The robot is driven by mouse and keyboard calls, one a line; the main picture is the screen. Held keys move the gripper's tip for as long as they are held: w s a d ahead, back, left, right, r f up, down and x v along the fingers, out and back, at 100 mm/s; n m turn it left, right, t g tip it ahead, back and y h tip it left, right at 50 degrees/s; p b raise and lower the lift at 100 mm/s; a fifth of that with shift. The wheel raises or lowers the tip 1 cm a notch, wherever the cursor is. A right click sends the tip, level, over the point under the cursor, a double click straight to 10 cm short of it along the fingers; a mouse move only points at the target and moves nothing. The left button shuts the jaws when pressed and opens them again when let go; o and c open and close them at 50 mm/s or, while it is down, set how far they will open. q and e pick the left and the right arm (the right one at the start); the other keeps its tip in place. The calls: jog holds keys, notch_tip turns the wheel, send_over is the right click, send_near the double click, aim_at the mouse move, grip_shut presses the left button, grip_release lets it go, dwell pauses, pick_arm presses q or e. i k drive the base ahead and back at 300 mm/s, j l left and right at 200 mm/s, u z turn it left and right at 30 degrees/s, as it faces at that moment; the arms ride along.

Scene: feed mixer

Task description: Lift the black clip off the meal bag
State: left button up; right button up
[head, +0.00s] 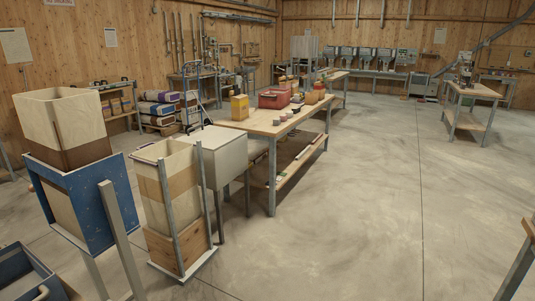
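I cannot make out a black clip for certain in the head view. Two tall, cream, open-topped bag-like containers stand at the left, and I cannot tell whether either is the meal bag. One cream container (88,118), brown at its lower part, stands in a blue holder (108,195). A thin dark mark runs down its front, too small to identify. The other cream container (181,162) stands in a grey-posted frame with a brown band and a wooden lower part. Neither of my grippers is in view.
A long wooden workbench (257,118) holds a red box (274,99), a yellow container (239,107) and small items. A pale box-shaped unit (222,158) stands beside the frame. Stacked bags (158,109) lie on a rack behind. The concrete floor (370,210) is open at the right.

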aim_at(237, 91)
jog(key=i+u, duration=0.2)
jog(key=i, duration=2.05)
